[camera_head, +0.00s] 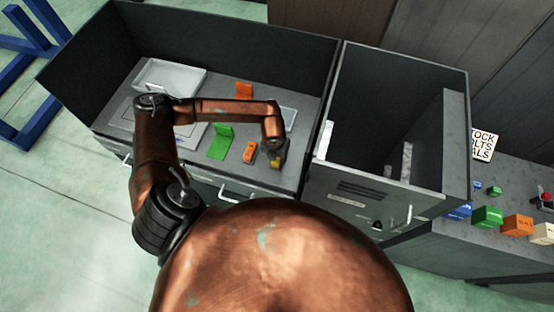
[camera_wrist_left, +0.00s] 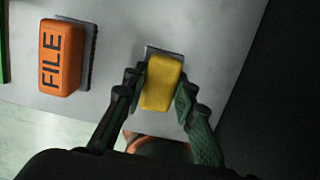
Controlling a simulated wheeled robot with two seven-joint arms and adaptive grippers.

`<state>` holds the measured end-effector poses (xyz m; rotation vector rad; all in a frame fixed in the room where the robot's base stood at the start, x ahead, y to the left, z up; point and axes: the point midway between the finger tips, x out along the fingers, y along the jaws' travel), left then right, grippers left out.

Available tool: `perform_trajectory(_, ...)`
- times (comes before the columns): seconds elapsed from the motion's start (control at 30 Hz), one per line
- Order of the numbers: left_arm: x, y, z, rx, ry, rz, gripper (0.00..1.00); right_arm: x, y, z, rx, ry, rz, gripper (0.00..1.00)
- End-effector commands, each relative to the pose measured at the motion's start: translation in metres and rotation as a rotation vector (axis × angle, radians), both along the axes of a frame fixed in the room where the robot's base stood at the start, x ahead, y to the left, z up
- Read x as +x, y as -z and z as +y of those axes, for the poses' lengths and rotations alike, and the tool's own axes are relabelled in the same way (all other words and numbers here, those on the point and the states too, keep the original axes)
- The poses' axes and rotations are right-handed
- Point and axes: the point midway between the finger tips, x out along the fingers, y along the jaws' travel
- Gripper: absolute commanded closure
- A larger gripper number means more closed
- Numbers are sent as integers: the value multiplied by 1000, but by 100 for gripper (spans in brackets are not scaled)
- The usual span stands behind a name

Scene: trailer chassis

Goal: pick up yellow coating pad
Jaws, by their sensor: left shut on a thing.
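The yellow coating pad (camera_wrist_left: 161,82) sits between the fingers of my left gripper (camera_wrist_left: 160,92) in the left wrist view. It is a yellow block with a dark grey base edge showing at its far end. My left gripper is shut on it, one finger on each side. In the head view the yellow pad (camera_head: 276,162) shows as a small patch under my left gripper (camera_head: 277,155), near the front right of the grey work surface. I cannot tell whether the pad still touches the surface. My right gripper is not in view.
An orange block marked FILE (camera_wrist_left: 62,58) lies left of the pad. A green angled piece (camera_head: 221,142), an orange angled piece (camera_head: 244,91) and a white tray (camera_head: 185,74) share the walled surface. A dark wall bounds the right side. Several coloured blocks stand on a far-right bench (camera_head: 505,262).

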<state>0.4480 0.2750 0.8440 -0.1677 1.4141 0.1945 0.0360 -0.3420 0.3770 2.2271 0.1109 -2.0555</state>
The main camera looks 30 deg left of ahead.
Motion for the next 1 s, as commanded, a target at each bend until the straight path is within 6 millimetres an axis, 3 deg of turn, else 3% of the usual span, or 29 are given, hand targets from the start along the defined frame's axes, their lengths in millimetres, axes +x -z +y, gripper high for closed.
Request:
perform_trajectory(0.27,1,-6,0,0,0,-2,100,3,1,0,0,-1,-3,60)
perform_trajectory(0.47,1,-30,0,0,0,-4,100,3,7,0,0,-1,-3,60)
perform_trajectory(0.73,-47,-89,15,3,2,-3,100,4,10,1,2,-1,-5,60)
perform_trajectory(1.0,-108,-116,31,3,1,0,100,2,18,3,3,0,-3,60)
